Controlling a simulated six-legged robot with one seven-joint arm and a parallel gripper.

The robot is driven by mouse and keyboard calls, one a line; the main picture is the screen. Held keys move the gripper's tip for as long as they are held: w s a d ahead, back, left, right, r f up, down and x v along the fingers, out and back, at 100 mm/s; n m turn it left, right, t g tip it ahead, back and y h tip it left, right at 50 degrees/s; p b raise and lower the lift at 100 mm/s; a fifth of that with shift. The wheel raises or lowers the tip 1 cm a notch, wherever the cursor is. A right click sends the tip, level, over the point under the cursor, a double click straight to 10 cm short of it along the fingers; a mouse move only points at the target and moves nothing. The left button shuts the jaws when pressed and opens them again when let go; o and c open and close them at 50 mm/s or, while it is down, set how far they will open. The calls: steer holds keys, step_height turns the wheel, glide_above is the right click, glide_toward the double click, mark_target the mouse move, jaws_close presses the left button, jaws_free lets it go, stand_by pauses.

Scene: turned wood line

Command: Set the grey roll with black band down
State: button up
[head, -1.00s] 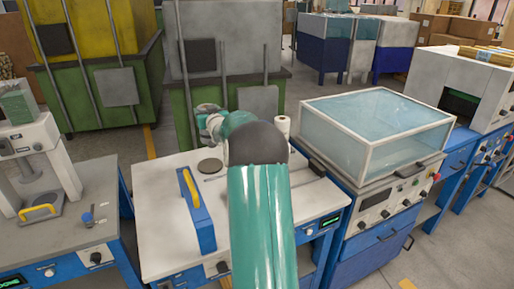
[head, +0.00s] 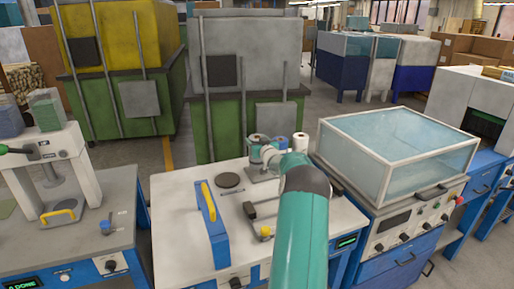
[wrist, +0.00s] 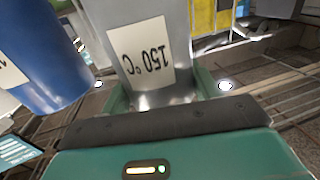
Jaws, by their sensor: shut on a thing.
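A grey roll (wrist: 150,50) stands between my gripper's green fingers (wrist: 162,95) in the wrist view, which are shut on it. Its white label reads 150 °C, upside down in the picture. No black band can be made out on its visible part. In the head view the grey roll (head: 257,139) shows small at my gripper (head: 266,156), above the far edge of the white bench (head: 185,193). My forearm and wrist hide part of the bench. Whether the roll's base touches anything cannot be told.
A blue roll (wrist: 45,50) is close beside the grey one in the wrist view. A white roll (head: 300,143) stands at the bench's back. A black disc (head: 230,180), a blue block with yellow handle (head: 212,235) and a dark bar (head: 262,209) occupy the bench. A glass-topped machine (head: 395,150) stands right.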

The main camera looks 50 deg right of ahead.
steer(key=shift+f, duration=1.3)
steer(key=shift+f, duration=0.15)
steer(key=o, duration=1.5)
steer(key=shift+a, duration=0.1)
